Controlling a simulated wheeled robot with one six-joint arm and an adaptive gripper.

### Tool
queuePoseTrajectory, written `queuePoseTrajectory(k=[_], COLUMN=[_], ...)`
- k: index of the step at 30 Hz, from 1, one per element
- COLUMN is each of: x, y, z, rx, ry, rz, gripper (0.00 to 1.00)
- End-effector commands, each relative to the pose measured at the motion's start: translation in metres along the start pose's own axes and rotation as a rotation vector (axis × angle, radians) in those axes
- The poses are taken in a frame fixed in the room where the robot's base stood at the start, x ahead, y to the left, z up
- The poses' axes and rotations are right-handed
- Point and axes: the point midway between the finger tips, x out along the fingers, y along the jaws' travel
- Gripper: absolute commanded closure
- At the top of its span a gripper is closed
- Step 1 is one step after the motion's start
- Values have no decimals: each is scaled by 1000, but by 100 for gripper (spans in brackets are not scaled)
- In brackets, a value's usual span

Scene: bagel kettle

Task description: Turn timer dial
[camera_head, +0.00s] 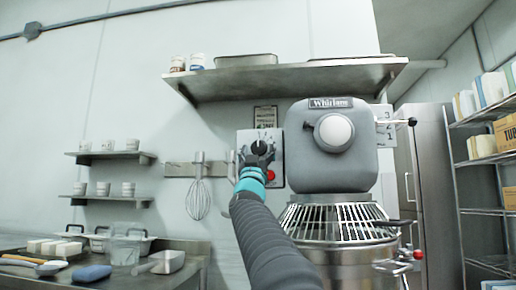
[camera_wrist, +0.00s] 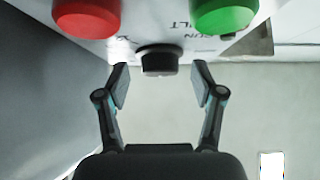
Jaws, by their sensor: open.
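The timer dial (camera_head: 259,147) is a black knob on the light control panel (camera_head: 277,141) beside the mixer. In the wrist view the dial (camera_wrist: 158,61) sticks out from the panel between my two fingertips. My gripper (camera_head: 257,160) is just below the dial in the head view and partly covers it. In the wrist view my gripper (camera_wrist: 159,80) is open, with one finger on each side of the dial and a gap to each. A red button (camera_wrist: 87,15) and a green button (camera_wrist: 224,16) are on the same panel; the red button also shows in the head view (camera_head: 271,175).
The large grey mixer (camera_head: 330,175) with its wire bowl guard (camera_head: 338,222) stands right of my arm. A whisk (camera_head: 198,197) hangs from a wall rack on the left. A steel shelf (camera_head: 290,80) runs above the panel.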

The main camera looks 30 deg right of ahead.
Motion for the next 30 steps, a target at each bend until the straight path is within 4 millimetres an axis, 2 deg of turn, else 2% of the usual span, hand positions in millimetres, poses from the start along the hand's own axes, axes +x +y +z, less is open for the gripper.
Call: queuePoseTrajectory(k=[11,18,30], x=[4,4,6], y=[0,0,-2], z=[0,0,-2], rx=[0,0,42], ry=[0,0,-1], rz=[0,0,39], gripper=[32,92,93])
